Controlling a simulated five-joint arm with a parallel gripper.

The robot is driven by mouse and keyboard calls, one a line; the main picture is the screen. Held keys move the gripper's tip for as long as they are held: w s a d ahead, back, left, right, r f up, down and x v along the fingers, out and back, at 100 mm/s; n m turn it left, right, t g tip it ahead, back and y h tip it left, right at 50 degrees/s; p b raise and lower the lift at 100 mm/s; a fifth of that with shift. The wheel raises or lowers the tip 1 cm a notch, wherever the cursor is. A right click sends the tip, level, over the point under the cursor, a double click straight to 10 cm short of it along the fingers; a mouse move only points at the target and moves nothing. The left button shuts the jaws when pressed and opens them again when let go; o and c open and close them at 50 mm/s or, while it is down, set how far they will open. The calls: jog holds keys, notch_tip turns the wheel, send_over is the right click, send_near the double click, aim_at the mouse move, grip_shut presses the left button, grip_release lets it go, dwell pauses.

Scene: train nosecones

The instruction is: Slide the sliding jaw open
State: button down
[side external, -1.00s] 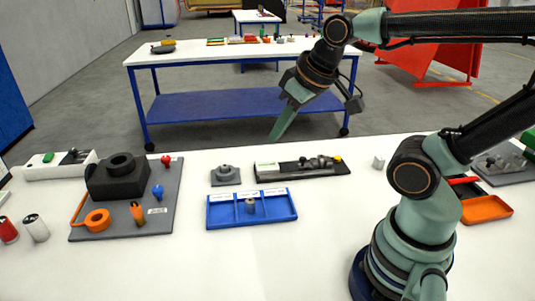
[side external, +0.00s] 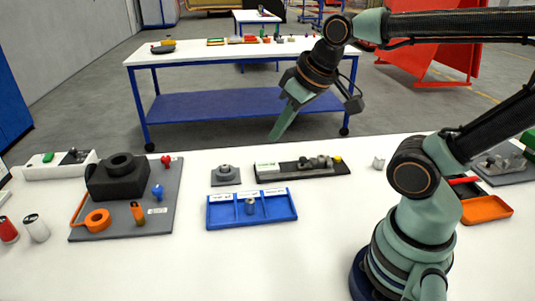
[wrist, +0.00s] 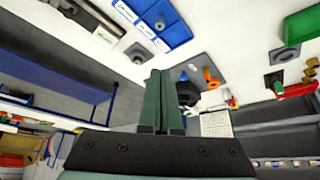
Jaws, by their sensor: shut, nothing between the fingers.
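A long black fixture (side external: 268,178) lies on the white table, with a pale block (side external: 267,167) at its left end and grey metal parts (side external: 318,162) toward its right. These grey parts look like the sliding jaw and its seat, but they are too small to tell how far open the jaw stands. A yellow knob (side external: 337,158) is at the right end. My gripper (side external: 275,138) is shut and empty, raised in the air above and behind the fixture, touching nothing. In the wrist view its green fingers (wrist: 162,72) are together; the fixture (wrist: 95,12) shows only partly at the upper left.
A blue three-compartment tray (side external: 225,222) with a small grey part stands in front of the fixture. A small grey plate (side external: 226,182) with a round part is left of it. A grey board (side external: 120,231) with a black block is further left. A small grey cube (side external: 378,163) is to the right.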

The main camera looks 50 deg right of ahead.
jog(key=c, duration=1.2)
grip_release()
jog(key=shift+c, duration=0.2)
jog(key=o, duration=0.3)
jog(key=shift+w+d, duration=0.15)
jog(key=m+g, duration=0.6)
jog(key=m, duration=1.2)
send_over(303, 158)
notch_tip(303, 158, down, 10)
notch_tip(303, 158, down, 12)
jog(key=shift+d+r, duration=0.1)
jog(key=shift+r, duration=0.1)
grip_shut()
jog(key=shift+r, duration=0.1)
